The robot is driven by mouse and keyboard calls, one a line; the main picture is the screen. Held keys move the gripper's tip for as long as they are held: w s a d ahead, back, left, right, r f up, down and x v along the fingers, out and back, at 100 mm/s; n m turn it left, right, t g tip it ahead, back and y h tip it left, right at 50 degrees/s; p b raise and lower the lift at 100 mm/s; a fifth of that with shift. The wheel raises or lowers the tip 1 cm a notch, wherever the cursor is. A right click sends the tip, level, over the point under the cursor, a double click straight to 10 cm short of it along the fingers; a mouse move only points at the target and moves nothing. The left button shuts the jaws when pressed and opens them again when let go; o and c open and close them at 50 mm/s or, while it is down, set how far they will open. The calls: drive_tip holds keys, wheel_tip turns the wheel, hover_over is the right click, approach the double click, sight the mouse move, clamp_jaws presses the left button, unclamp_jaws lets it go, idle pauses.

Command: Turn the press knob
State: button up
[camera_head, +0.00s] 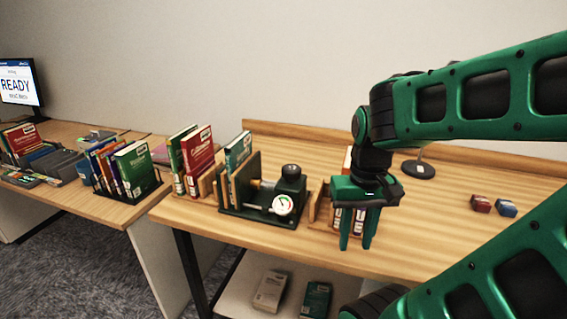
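The press (262,202) is a dark green device with a white round dial gauge (282,205) on its front, standing near the left end of the wooden table. A black round knob (291,171) sits on top of its block. My green gripper (357,243) points down to the right of the press, apart from it, in front of some upright books. Its two fingers are spread with a gap between them, and nothing shows held. The gripper partly hides the books behind it.
Upright books (198,158) stand left of the press, and a wooden bookend (319,205) stands right of it. Books (271,290) lie on the lower shelf.

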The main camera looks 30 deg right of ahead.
drive_tip(key=o, duration=0.3)
drive_tip(key=shift+w, duration=0.15)
drive_tip(key=o, duration=0.5)
drive_tip(key=shift+s+a+r, duration=0.1)
drive_tip(key=shift+s+r, duration=0.1)
drive_tip(key=shift+r, duration=0.05)
drive_tip(key=w+a+n+t, duration=0.1)
drive_tip(key=w+a, duration=0.1)
drive_tip(key=w, duration=0.2)
drive_tip(key=w+a+r+n+t, duration=0.1)
drive_tip(key=w+n, duration=0.1)
drive_tip(key=w, duration=0.2)
drive_tip(key=w+a+r+n+t, duration=0.1)
drive_tip(key=w+a, duration=0.1)
drive_tip(key=w, duration=0.2)
drive_tip(key=shift+w+a+n+h, duration=0.3)
drive_tip(key=shift+a+n, duration=0.05)
drive_tip(key=shift+n, duration=0.05)
wheel_tip(320, 180, up, 12)
drive_tip(key=n+g, duration=0.3)
drive_tip(key=n, duration=0.2)
hover_over(291, 167)
wheel_tip(291, 167, down, 11)
drive_tip(key=shift+s+r, duration=0.15)
drive_tip(key=shift+r, duration=0.05)
drive_tip(key=c, duration=1)
